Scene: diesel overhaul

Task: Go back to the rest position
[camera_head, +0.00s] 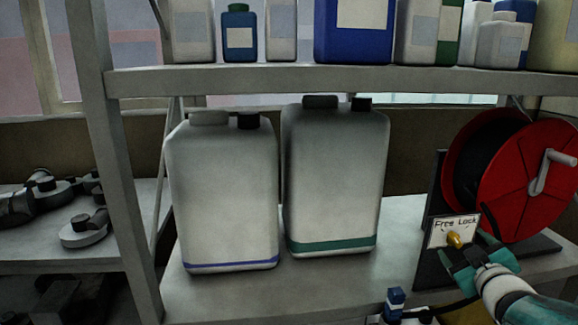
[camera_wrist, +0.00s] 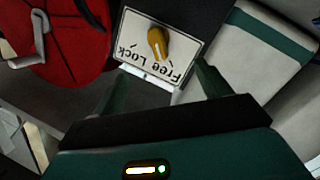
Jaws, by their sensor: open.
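My gripper (camera_head: 464,251) is at the lower right in the head view, in front of the reel's label plate. Its two fingers stand apart with nothing between them, and they also show in the wrist view (camera_wrist: 160,86). A yellow knob (camera_head: 454,239) sits on the white "Free Lock" plate (camera_head: 440,233). In the wrist view the knob (camera_wrist: 158,43) lies just beyond the fingertips, apart from them, and the lettering appears upside down. The red hose reel (camera_head: 510,190) with a light grey crank handle (camera_head: 549,172) stands behind the plate. I cannot tell which word the knob points to.
Two large white canisters, one with a blue stripe (camera_head: 222,200) and one with a green stripe (camera_head: 333,190), stand left of the reel. A shelf (camera_head: 300,80) above holds several bottles. Its post (camera_head: 115,170) rises at left. A small blue-capped item (camera_head: 395,302) is near my arm.

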